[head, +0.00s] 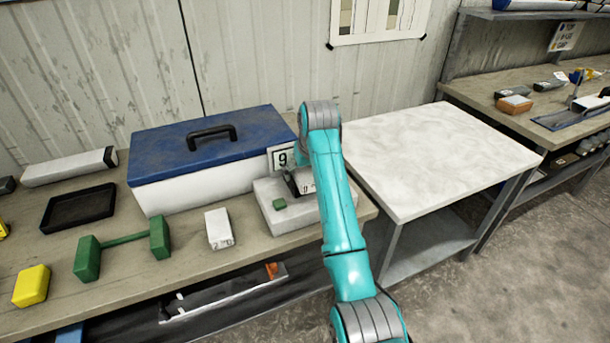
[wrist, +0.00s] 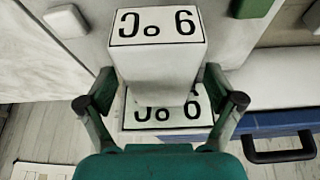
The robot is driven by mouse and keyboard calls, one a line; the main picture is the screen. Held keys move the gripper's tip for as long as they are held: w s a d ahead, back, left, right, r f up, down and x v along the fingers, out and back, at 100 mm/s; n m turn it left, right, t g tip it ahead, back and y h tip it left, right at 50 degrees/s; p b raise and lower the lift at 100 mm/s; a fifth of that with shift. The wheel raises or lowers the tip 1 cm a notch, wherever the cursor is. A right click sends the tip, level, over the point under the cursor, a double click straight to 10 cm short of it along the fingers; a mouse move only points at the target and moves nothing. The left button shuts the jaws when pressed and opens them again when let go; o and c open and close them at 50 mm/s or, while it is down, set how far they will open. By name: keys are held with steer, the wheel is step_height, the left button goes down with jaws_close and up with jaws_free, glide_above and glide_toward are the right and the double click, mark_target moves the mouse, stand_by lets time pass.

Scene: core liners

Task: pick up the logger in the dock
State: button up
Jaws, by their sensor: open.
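The logger (wrist: 156,66) is a white block with a "9 °C" label, upside down in the wrist view. It stands in the pale grey dock (wrist: 236,38). My arm partly hides the logger in the head view.
A white case with a blue lid (head: 165,141) and black handle stands left of the dock. Another white block (head: 219,229), a green dumbbell-shaped piece (head: 122,244), a yellow block (head: 31,286) and a black tray (head: 78,208) lie further left. A bare white-topped table (head: 430,155) is at right.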

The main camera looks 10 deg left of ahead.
steer(key=c, duration=1.3)
